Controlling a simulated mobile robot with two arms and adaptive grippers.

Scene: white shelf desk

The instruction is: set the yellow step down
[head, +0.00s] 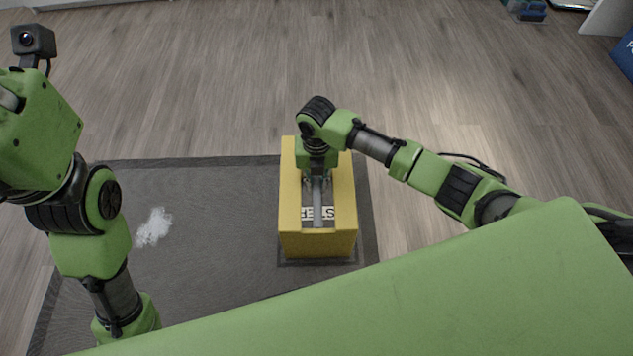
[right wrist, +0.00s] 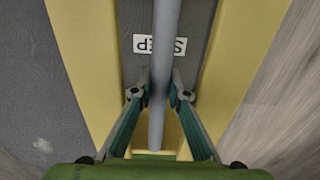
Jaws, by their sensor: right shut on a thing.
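The yellow step (head: 318,243) is a box-like block with a grey recessed top, a grey handle bar and a white label lettered STEP. It is at the right side of the dark mat in the head view. My right gripper (head: 318,182) is over its top, with its fingers around the handle bar, shut on it. In the right wrist view the step (right wrist: 235,60) fills the middle, and the fingers of the right gripper (right wrist: 160,95) press on both sides of the bar. Whether its base touches the mat is hard to tell. My left arm is at the left; its gripper is out of view.
A dark grey mat (head: 220,215) lies on the wooden floor (head: 210,70). A white powdery patch (head: 154,227) is on the mat, left of the step. A blue box (head: 624,55) is at the far right edge.

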